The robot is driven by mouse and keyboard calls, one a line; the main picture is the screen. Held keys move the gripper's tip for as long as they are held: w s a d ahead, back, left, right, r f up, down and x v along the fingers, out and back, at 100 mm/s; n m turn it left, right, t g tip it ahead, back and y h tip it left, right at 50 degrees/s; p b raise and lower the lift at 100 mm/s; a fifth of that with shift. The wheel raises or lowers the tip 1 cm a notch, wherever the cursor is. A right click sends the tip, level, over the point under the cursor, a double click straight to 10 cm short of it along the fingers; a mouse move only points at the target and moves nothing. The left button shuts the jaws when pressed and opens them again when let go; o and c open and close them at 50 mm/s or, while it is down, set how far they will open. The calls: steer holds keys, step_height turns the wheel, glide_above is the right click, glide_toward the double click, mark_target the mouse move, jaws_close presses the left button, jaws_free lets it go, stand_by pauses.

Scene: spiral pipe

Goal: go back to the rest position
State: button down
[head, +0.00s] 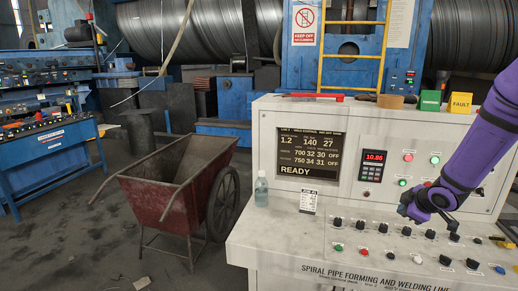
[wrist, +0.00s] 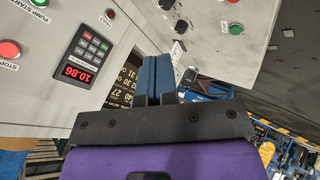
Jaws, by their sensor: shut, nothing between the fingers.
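My purple arm reaches in from the right in the head view. My gripper (head: 448,228) is low over the sloping front panel of the grey control console (head: 300,228), close to its row of black knobs (head: 407,231). I cannot tell if it touches a knob. In the wrist view my gripper's blue fingers (wrist: 157,75) are together with nothing between them. The console's red-digit keypad display (wrist: 85,60) is left of the fingers there; it also shows in the head view (head: 373,165).
A red wheeled cart (head: 180,185) stands on the floor left of the console. A clear bottle (head: 261,189) stands on the console's left side. Green (head: 430,100) and yellow (head: 460,102) blocks stand on its top. A blue control desk (head: 45,150) is far left.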

steer(key=s+a+r+m+g+h, duration=0.1)
steer(key=s+a+r+m+h, duration=0.15)
steer(key=s+r, duration=0.5)
steer(key=s+a+r+m+h, duration=0.1)
steer(key=s+a+r+m, duration=0.3)
steer(key=r, duration=0.7)
steer(key=s+a+r+m+y, duration=0.1)
steer(key=s+a+r, duration=0.1)
steer(key=s, duration=0.5)
steer(key=s+a+r+m+g, duration=0.1)
steer(key=s+a+r+m, duration=0.1)
steer(key=s, duration=0.5)
steer(key=s+a+r+m+g+y, duration=0.1)
steer(key=s+a, duration=0.3)
steer(key=s, duration=0.4)
steer(key=shift+a+r+m+y, duration=0.35)
steer(key=shift+r+m, duration=0.1)
steer(key=shift+m, duration=0.2)
steer(key=shift+d, duration=0.2)
